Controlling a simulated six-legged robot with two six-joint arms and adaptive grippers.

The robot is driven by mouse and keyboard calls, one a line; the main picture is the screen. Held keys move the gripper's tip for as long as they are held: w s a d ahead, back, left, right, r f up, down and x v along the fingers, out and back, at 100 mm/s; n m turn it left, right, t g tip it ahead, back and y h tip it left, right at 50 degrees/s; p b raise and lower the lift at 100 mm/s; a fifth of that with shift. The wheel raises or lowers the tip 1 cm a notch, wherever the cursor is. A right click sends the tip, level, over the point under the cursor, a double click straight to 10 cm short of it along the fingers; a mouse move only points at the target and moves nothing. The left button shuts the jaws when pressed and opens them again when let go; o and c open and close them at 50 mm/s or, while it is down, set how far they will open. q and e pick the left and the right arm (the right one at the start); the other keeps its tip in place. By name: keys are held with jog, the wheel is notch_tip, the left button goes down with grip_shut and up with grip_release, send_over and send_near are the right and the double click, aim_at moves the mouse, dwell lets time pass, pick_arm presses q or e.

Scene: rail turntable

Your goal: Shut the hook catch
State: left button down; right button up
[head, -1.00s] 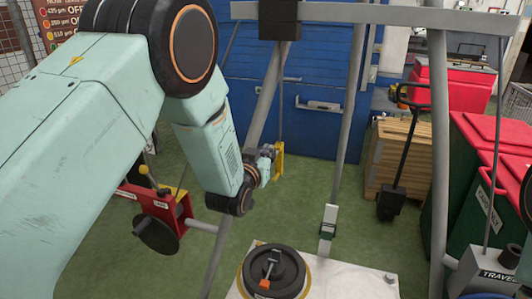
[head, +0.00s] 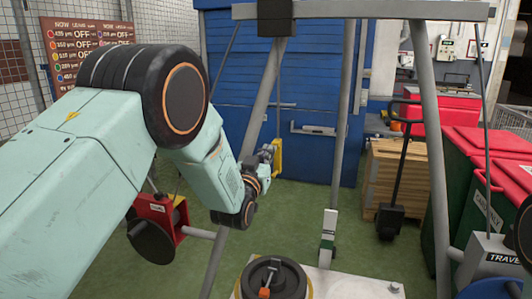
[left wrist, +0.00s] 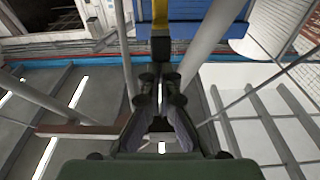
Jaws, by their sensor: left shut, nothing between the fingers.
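A yellow hook piece (head: 278,157) hangs on a thin line below a black block (head: 275,12) on the grey overhead beam. It also shows in the left wrist view at the top centre as a yellow part (left wrist: 160,18) with a dark lower end. I cannot make out the catch itself or whether it is open. My left gripper (head: 268,153) is just left of the yellow piece in the head view. Its fingers (left wrist: 160,88) are shut and empty, pointing towards the dark end; I cannot tell whether they touch it. My right gripper is not in view.
Grey frame legs (head: 337,130) stand around the hook. Below is a pale plate (head: 345,286) with a black round hub (head: 273,279). A red winch (head: 155,215) stands left. A pallet truck (head: 396,180), wooden stack (head: 384,165) and a TRAVEL box (head: 492,258) are right.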

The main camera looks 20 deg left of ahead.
pick_arm(q)
jog(key=f+t+b, duration=0.1)
jog(key=t+b, duration=0.1)
jog(key=b, duration=0.2)
jog(key=f+t+b, duration=0.2)
jog(key=b, duration=0.3)
jog(key=f+t+b, duration=0.1)
jog(key=t+b, duration=0.1)
jog(key=b, duration=0.2)
jog(key=shift+w+a+f, duration=0.2)
jog(key=shift+w, duration=0.2)
jog(key=shift+s, duration=0.1)
